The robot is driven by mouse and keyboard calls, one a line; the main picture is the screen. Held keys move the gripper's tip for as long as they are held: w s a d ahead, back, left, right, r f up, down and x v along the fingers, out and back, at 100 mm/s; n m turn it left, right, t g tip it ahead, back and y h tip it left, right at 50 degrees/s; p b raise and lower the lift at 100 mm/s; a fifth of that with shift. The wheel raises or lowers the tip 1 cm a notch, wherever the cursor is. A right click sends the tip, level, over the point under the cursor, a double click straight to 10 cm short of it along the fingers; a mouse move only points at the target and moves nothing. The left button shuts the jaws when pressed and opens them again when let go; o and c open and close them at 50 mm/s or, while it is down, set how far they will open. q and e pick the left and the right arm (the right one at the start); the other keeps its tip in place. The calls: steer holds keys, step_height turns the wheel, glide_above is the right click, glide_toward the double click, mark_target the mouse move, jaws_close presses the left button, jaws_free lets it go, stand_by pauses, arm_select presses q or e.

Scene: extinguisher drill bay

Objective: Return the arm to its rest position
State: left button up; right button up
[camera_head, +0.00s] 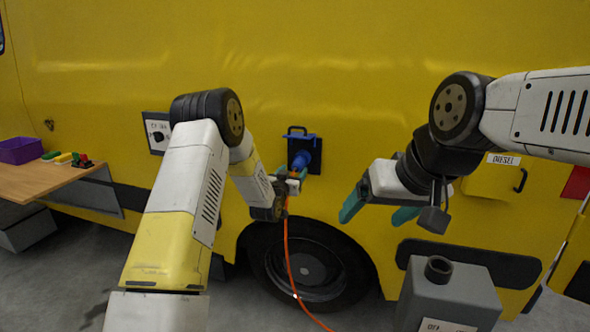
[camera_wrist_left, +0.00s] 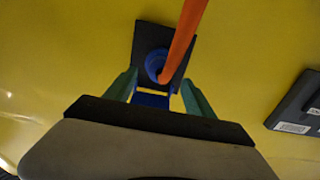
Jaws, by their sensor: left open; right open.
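My left gripper (camera_head: 292,175) is in front of the yellow van's side, close to a blue plug (camera_head: 301,160) at a dark socket plate with a raised lid (camera_head: 299,135). An orange cable (camera_head: 290,260) hangs from there toward the floor. In the left wrist view the green fingers (camera_wrist_left: 160,92) are spread apart, with the blue plug (camera_wrist_left: 154,66) and orange cable (camera_wrist_left: 184,38) just beyond them. A blue part (camera_wrist_left: 150,99) shows between the fingers; contact cannot be told. My right gripper (camera_head: 378,208) is open and empty, in front of the van to the right.
A grey can (camera_head: 450,298) with a dark neck stands at the lower right. A wooden bench (camera_head: 50,180) at the left carries a purple bin (camera_head: 20,150) and small coloured blocks. A diesel flap (camera_head: 495,180) is behind my right arm. The van's wheel (camera_head: 310,265) is below the socket.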

arm_select(q)
steer(key=s+a+r+n+g+y, duration=0.1)
steer(key=s+a+r+g, duration=0.3)
steer(key=s+r, duration=0.45)
steer(key=s+a+r+n+g+y, duration=0.1)
steer(key=s+a+r+y, duration=0.1)
steer(key=s+a+r, duration=0.6)
steer(key=s+a+g, duration=0.1)
steer(key=s+g, duration=0.2)
steer(key=s, duration=1.3)
steer(key=s+a+f+n+g, duration=0.1)
steer(key=s+g, duration=0.2)
steer(key=s, duration=1.3)
steer(key=shift+a, duration=0.25)
